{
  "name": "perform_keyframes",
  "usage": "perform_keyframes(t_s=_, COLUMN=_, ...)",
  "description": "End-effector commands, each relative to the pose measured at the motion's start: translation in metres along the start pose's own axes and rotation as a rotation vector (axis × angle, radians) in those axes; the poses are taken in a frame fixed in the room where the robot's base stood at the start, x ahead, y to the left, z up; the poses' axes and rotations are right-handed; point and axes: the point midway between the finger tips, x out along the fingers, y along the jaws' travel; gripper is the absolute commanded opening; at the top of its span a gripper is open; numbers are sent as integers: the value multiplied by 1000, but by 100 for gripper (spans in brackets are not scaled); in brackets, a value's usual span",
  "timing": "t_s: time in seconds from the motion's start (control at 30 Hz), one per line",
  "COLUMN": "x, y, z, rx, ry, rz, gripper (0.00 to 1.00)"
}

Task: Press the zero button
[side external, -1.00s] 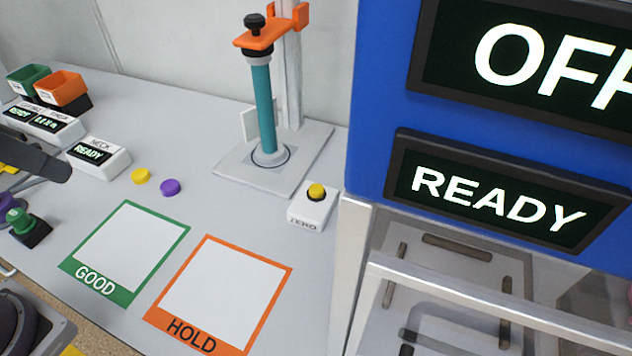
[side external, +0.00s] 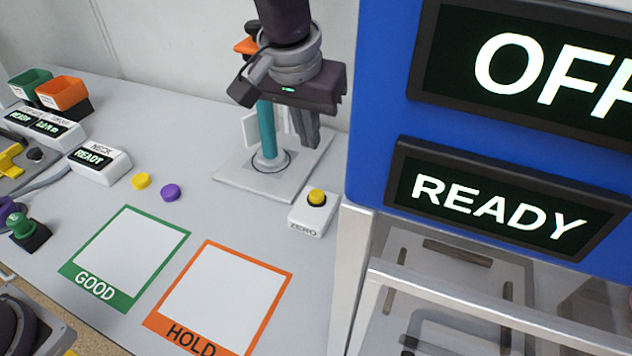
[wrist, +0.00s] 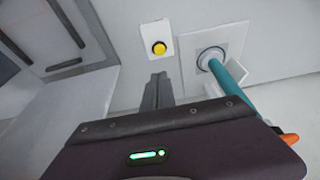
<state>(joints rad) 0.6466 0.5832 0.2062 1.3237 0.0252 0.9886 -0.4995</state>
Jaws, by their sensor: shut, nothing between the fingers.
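The zero button is a yellow round cap (side external: 317,197) on a small white box (side external: 306,219) marked ZERO, right of the teal-post stand. In the wrist view the yellow button (wrist: 159,48) shows just beyond my fingertips. My gripper (side external: 307,142) is shut and empty, pointing down, above and behind the button and apart from it. Its shut fingers also show in the wrist view (wrist: 158,78). The button cap is not covered in either view.
The teal post (side external: 266,130) on its square plate (side external: 240,177) stands close beside my gripper. A blue cabinet (side external: 378,110) with OFF and READY displays rises at right. GOOD (side external: 172,272) and HOLD (side external: 258,325) mats lie in front. Yellow (side external: 141,180) and purple (side external: 171,192) caps lie left.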

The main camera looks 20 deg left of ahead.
Motion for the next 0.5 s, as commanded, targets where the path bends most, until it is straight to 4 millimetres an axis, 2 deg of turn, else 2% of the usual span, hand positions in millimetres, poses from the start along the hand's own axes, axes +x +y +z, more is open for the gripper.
perform_keyframes(t_s=0.17, x=6, y=0, z=0, rx=0, ry=-2, rz=-1, gripper=0)
perform_keyframes(t_s=0.27, x=22, y=-1, z=1, rx=1, ry=-3, rz=-2, gripper=0)
perform_keyframes(t_s=0.5, x=75, y=-1, z=1, rx=-1, ry=-4, rz=-2, gripper=0)
